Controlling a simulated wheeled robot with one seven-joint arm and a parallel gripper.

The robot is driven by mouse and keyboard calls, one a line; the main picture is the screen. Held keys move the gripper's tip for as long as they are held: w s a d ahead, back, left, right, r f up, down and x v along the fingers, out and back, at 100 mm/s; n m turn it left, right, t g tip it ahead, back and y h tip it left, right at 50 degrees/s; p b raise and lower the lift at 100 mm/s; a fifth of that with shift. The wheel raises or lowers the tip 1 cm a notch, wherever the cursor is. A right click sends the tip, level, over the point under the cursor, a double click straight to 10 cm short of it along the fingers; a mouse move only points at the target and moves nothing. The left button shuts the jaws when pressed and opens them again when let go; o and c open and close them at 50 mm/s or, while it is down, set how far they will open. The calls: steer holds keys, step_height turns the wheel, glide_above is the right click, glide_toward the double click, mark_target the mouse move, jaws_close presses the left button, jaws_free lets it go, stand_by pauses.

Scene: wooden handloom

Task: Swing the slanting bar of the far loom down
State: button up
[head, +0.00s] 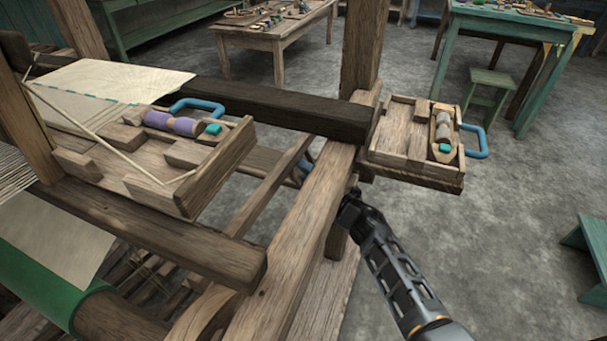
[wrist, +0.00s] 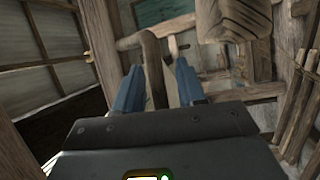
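A slanting wooden bar (head: 262,190) runs below the loom's dark crossbeam, between the left box and the thick slanting timber. I take it for the task's bar, but cannot be sure. My gripper (head: 303,171) reaches under the thick timber, and only a bit of its blue fingers shows near the bar's upper end. In the wrist view my gripper (wrist: 158,88) has its two blue fingers apart. A brown wooden bar (wrist: 153,65) stands between them or just beyond. I cannot tell whether the fingers touch it.
A thick timber (head: 295,245) and a dark crossbeam (head: 280,108) lie close around my gripper. A box with a shuttle (head: 445,130) and blue handle (head: 477,143) projects at right. Another box (head: 190,180) sits left.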

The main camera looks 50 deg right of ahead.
steer(key=shift+c, duration=0.2)
jaws_close()
stand_by(0.5)
